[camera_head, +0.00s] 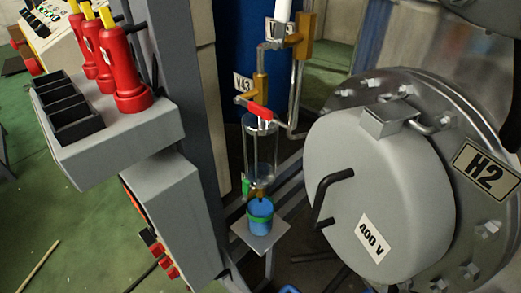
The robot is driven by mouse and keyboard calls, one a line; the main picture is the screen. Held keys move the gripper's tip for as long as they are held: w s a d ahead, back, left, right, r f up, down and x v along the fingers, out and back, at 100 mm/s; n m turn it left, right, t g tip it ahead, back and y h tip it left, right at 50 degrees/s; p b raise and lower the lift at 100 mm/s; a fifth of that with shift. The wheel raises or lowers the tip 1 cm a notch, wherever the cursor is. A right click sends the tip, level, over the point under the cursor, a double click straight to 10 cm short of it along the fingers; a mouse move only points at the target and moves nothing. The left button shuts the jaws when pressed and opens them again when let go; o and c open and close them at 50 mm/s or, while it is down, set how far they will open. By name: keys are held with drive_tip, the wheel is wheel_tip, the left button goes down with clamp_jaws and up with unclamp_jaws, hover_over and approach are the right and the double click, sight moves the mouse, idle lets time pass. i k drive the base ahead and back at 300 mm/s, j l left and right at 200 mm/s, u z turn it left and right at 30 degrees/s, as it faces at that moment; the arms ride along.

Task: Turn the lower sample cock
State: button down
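The clear glass sample cylinder (261,150) stands upright left of the big grey drum. At its foot is a small brass fitting (257,192), which looks like the lower sample cock. A small green piece (245,184), possibly its handle, shows at its left side. At the cylinder's top is a red lever (260,111), lying slantwise beneath a brass valve (261,87) by the V3 tag (243,84). A blue jar (260,220) with a green band stands under the lower fitting on a small grey plate (274,239). My gripper is not in view.
The grey drum cover (365,190) with a black bent handle (330,197) and H2 plate (486,171) fills the right side. A grey column (188,110) and a shelf (118,150) with several red torches (125,80) stand left. Green floor (75,225) is open at lower left.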

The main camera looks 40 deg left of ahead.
sight(246, 183)
drive_tip(key=j+u, duration=0.1)
drive_tip(key=u, duration=0.3)
drive_tip(key=j+u, duration=0.1)
drive_tip(key=u, duration=0.3)
drive_tip(key=i+j+u, duration=0.1)
drive_tip(key=u, duration=0.7)
drive_tip(key=i+j, duration=0.05)
